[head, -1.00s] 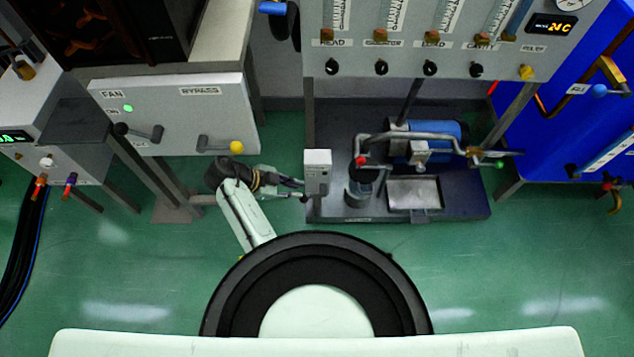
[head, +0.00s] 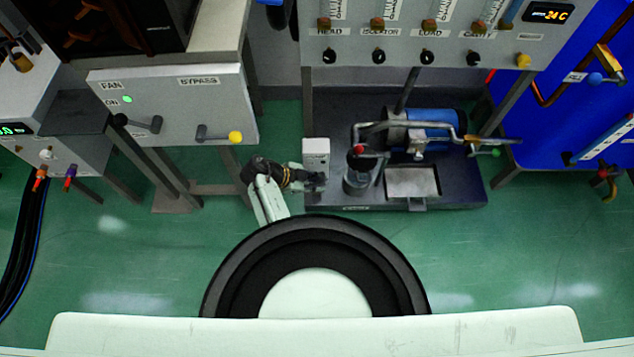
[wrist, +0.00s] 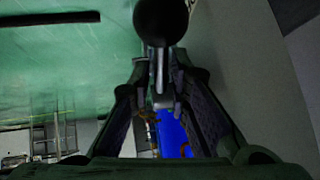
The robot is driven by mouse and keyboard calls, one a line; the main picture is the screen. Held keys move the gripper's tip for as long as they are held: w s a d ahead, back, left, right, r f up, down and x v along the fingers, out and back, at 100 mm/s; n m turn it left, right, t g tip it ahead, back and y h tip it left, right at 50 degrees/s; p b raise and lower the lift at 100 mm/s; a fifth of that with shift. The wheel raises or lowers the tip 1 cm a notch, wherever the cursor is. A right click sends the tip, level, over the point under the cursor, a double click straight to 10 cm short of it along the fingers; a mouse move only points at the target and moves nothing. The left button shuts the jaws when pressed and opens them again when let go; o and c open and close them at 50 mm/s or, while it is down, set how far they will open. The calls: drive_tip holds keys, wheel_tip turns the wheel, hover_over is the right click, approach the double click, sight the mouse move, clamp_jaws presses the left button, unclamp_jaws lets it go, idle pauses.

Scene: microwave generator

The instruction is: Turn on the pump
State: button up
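The pump, with a blue motor (head: 435,120) and grey pipes, sits on a dark platform (head: 460,190) right of centre in the head view. A small grey box (head: 316,150) stands at the platform's left edge. My gripper (head: 314,182) is at the lower part of this box, its tips partly hidden from above. In the wrist view, my gripper's fingers (wrist: 162,95) are apart, with a gap between them. A black ball knob (wrist: 162,20) on a metal stem stands just beyond the tips, roughly centred between them. I cannot tell whether they touch it.
A grey wall-like surface (wrist: 245,70) is close on the right in the wrist view. The fan and bypass panel (head: 180,105) stands at left, the gauge panel (head: 430,35) above, a blue cabinet (head: 560,110) at right. Green floor (head: 520,260) is clear in front.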

drive_tip(key=shift+c, duration=0.4)
clamp_jaws()
